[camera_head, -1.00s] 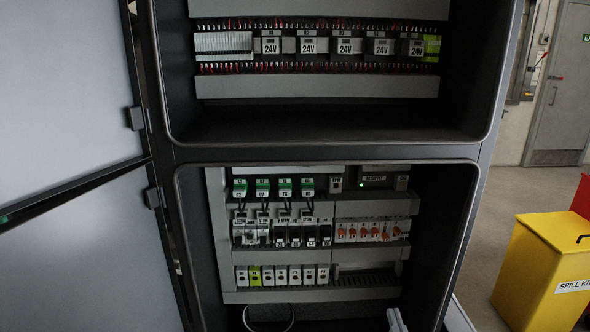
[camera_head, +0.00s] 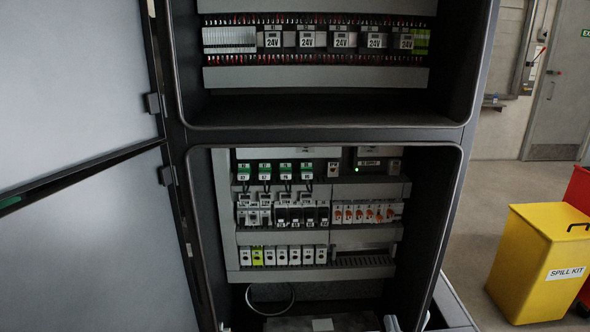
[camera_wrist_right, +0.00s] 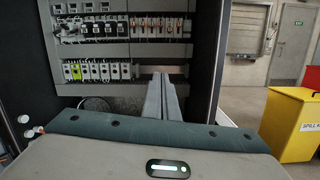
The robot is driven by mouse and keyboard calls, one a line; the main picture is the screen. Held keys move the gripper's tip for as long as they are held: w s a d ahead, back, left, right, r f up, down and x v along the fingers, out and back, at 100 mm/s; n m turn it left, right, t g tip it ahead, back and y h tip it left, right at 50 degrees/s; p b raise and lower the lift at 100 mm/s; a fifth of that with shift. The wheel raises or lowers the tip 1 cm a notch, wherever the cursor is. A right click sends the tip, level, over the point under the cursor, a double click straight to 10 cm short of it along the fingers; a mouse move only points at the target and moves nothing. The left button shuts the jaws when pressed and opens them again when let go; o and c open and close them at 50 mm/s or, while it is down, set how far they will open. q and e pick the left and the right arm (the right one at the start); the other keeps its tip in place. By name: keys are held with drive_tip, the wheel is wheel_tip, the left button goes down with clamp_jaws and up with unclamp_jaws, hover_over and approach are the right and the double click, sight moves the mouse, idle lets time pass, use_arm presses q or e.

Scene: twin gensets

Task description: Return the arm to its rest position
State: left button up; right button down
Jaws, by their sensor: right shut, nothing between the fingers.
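My right gripper (camera_wrist_right: 162,82) shows in the wrist view with its two grey fingers together and nothing between them. Its fingers point toward the open lower cabinet bay (camera_head: 455,200). In the head view only a small light-coloured piece of it (camera_head: 390,323) shows at the bottom edge, low in the bay's right part. It looks clear of the rows of breakers and relays. The rest of the right arm is out of the head view. My left gripper is in neither view.
Open grey cabinet doors (camera_head: 75,90) stand at the left. The upper bay holds several 24V modules (camera_head: 340,40). The lower bay holds relays and breakers (camera_head: 285,214).

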drive_tip(key=s+f+m+g, duration=0.3)
drive_tip(key=f+m, duration=0.2)
drive_tip(key=f, duration=0.7)
drive_tip(key=s+f+m+g, duration=0.25)
drive_tip(key=f+m, duration=0.25)
drive_tip(key=f, duration=0.6)
drive_tip(key=s+f+m+g, duration=0.2)
drive_tip(key=s+f+m, duration=0.25)
drive_tip(key=f, duration=0.75)
drive_tip(key=s+f+m+g, duration=0.4)
drive_tip(key=s+f+m, duration=0.5)
drive_tip(key=s+f, duration=0.3)
drive_tip(key=s+f+m+g, duration=0.4)
drive_tip(key=s+f+m, duration=0.4)
drive_tip(key=s+f, duration=0.5)
drive_tip(key=s, duration=0.6)
drive_tip(key=shift+a+m, duration=0.35)
drive_tip(key=shift+a, duration=0.05)
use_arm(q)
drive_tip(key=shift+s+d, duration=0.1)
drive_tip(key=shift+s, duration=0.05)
use_arm(e)
drive_tip(key=shift+w, duration=0.1)
